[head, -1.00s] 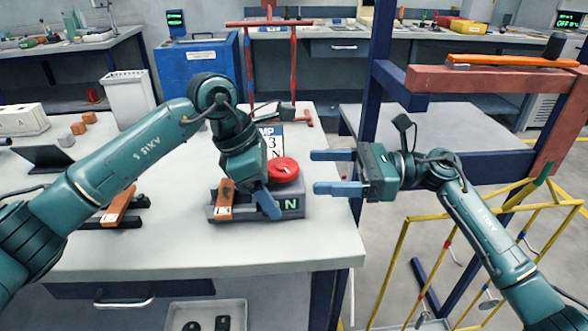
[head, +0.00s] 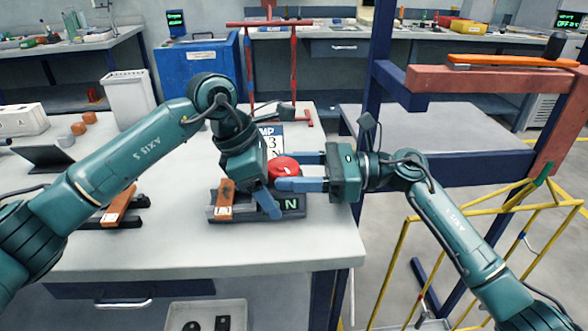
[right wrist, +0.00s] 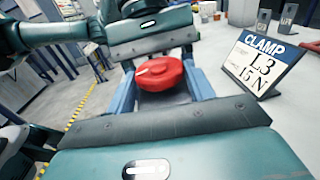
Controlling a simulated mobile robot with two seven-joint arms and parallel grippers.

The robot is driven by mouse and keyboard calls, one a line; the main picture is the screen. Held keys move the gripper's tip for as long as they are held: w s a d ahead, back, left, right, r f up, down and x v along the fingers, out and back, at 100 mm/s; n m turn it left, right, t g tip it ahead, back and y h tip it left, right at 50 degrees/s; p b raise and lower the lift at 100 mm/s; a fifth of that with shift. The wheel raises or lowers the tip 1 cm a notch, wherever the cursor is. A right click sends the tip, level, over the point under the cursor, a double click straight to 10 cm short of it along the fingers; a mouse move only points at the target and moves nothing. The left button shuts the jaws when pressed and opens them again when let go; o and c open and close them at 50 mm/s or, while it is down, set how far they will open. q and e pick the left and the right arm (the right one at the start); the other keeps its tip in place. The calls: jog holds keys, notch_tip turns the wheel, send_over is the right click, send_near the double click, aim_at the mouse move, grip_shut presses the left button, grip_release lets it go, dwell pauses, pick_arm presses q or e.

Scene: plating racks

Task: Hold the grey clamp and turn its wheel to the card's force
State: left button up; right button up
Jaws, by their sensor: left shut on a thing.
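The grey clamp (head: 292,207) lies on the white table, with a green "N" on its dark front display; the digits are hidden behind my left gripper. My left gripper (head: 250,204) is shut on the clamp, reaching down from above. The clamp's round red wheel (head: 283,167) has a white mark, seen in the right wrist view on the wheel (right wrist: 158,73). My right gripper (head: 290,171) is open, its blue fingers on either side of the wheel; I cannot tell if they touch it. The card (right wrist: 262,65) reads "CLAMP L3 15 N".
An orange block (head: 225,198) sits at the clamp's left end. Another orange-and-black clamp (head: 118,205) lies further left. A red stand (head: 295,75) rises behind the card. A blue post (head: 372,100) and yellow rack (head: 480,212) stand to the right.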

jog(key=c, duration=0.5)
jog(key=shift+s+m+t, duration=0.1)
jog(key=shift+m+t, duration=0.6)
jog(key=shift+t, duration=0.4)
jog(key=o, duration=1)
jog(key=v, duration=1.2)
jog(key=shift+r, duration=0.15)
